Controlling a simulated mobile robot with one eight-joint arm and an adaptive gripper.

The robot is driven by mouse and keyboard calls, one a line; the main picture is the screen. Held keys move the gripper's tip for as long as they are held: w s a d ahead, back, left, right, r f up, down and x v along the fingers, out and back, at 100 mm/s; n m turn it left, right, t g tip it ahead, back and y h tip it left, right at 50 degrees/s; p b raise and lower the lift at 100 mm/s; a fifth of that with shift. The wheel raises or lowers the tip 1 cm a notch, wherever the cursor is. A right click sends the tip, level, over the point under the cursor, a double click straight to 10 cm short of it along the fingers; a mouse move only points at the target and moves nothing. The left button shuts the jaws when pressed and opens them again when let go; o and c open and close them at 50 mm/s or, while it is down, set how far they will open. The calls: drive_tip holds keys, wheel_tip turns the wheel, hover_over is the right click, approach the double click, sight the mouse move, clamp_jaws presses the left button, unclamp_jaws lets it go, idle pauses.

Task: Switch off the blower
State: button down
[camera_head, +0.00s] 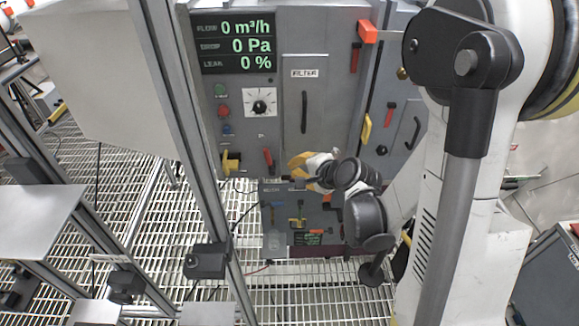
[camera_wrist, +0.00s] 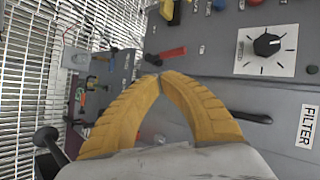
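The blower unit looks to be the grey cabinet (camera_head: 290,80) in the head view. Its dark display (camera_head: 237,44) reads 0 m³/h, 0 Pa and 0 %. Below are a black rotary knob (camera_head: 259,107) on a white dial, also in the wrist view (camera_wrist: 267,45), and green (camera_head: 220,89), red (camera_head: 222,110) and blue (camera_head: 226,128) buttons. A red lever (camera_head: 267,157) and a yellow handle (camera_head: 231,162) sit on the lower panel. My gripper (camera_head: 293,162) has yellow fingers, whose tips meet in the wrist view (camera_wrist: 160,76). The red lever (camera_wrist: 172,52) shows just beyond them; contact is unclear.
The FILTER door has a dark handle (camera_head: 304,112). A red latch (camera_head: 367,32) juts out at the upper right. A smaller control box (camera_head: 285,240) stands below my gripper. A metal frame post (camera_head: 190,130) rises left of the cabinet. The floor is open grating (camera_head: 130,190).

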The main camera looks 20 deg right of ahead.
sight(270, 160)
drive_tip(key=b+x, duration=0.1)
drive_tip(key=x, duration=0.2)
drive_tip(key=b+x, duration=0.1)
drive_tip(key=x, duration=0.3)
drive_tip(key=r+b+x, duration=0.1)
drive_tip(key=x, duration=0.3)
drive_tip(key=shift+w+a, duration=0.2)
drive_tip(key=shift+w, duration=0.1)
drive_tip(key=shift+w+a+r+b, duration=0.1)
drive_tip(key=shift+w+b, duration=0.25)
drive_tip(key=shift+w, duration=0.15)
drive_tip(key=shift+a+r+n+h, duration=0.1)
drive_tip(key=shift+a+n+h, duration=0.15)
drive_tip(key=shift+n+h, duration=0.05)
drive_tip(key=shift+g, duration=0.3)
drive_tip(key=shift+w+p, duration=0.1)
drive_tip(key=shift+p, duration=0.2)
